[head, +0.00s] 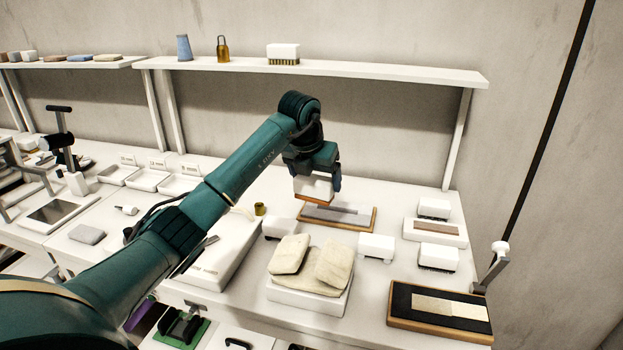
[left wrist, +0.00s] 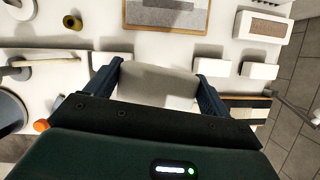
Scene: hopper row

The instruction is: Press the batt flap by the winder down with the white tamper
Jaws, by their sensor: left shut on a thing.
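My left gripper (head: 318,182) is shut on a white block with an orange-brown underside (head: 313,188), which looks like the tamper. In the left wrist view the held block (left wrist: 158,82) spans the gap between the fingers. In the head view it shows in front of the wood-edged board; its exact height is unclear. Cream batts (head: 290,254) lie on a white base (head: 305,300), one piece leaning over the others. A grey crank with a white knob (head: 490,268), possibly the winder, stands at the right edge, near a black board with cream strips (head: 397,299). My right gripper is not in view.
White blocks (head: 376,246) stand beside the batts and near a brown-topped tray (head: 436,230). The wood-edged board (head: 367,222) lies behind the batts. A shelf (head: 380,71) runs along the wall. A small brass cup (left wrist: 73,21) stands left of the board.

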